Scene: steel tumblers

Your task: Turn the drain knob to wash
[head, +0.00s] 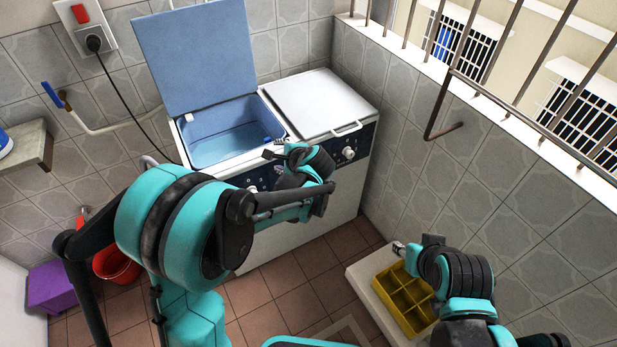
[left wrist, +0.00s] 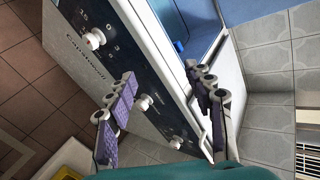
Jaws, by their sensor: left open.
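The twin-tub washing machine (head: 335,210) stands against the tiled wall with a dark control panel along its front. In the left wrist view, the panel carries three white knobs: one at the far end (left wrist: 95,39), a middle knob (left wrist: 144,102) and a lower one (left wrist: 176,142). Their labels are too small to read, so I cannot tell the drain setting. My left gripper (head: 275,149) is open above the machine's front edge; its spread fingers also show in the left wrist view (left wrist: 160,76), with the middle knob seen between them. My right gripper (head: 399,248) hangs away from the machine, its fingers unclear.
The blue lid (head: 193,50) stands raised over the blue wash tub (head: 215,145). The white spin lid (head: 310,100) is down. A yellow compartment tray (head: 385,283) lies on a white surface at lower right. A red bucket (head: 118,268) and purple box (head: 52,287) stand at left.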

